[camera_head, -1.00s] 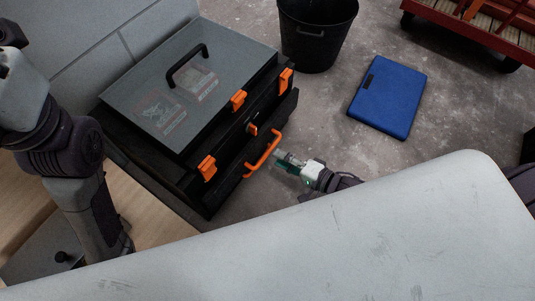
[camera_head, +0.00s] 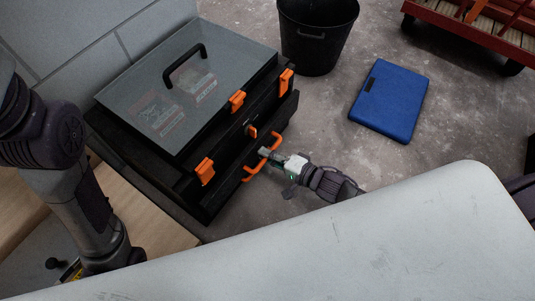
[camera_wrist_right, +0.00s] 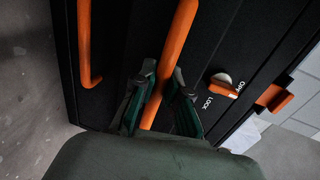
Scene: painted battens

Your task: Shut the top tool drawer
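The tool box (camera_head: 190,85) is black with a grey lid, a black top handle and orange latches. Its dark drawer front (camera_head: 225,190) sticks out past the lid on the lower right side; how far it stands out is hard to tell. The orange drawer handle (camera_head: 262,158) is on that front. My right gripper (camera_head: 268,155) is at this handle. In the right wrist view, the orange handle bar (camera_wrist_right: 178,40) runs between my right gripper's two fingers (camera_wrist_right: 166,88), which close against it from both sides. My left arm comes in from the left; its gripper is hidden.
In the right wrist view, a second orange handle (camera_wrist_right: 86,45) and a lock knob (camera_wrist_right: 222,80) flank the bar. A black bucket (camera_head: 316,35), a blue case (camera_head: 390,100) and a red cart (camera_head: 475,25) stand on the concrete floor. A pale wooden surface (camera_head: 140,215) lies left of the box.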

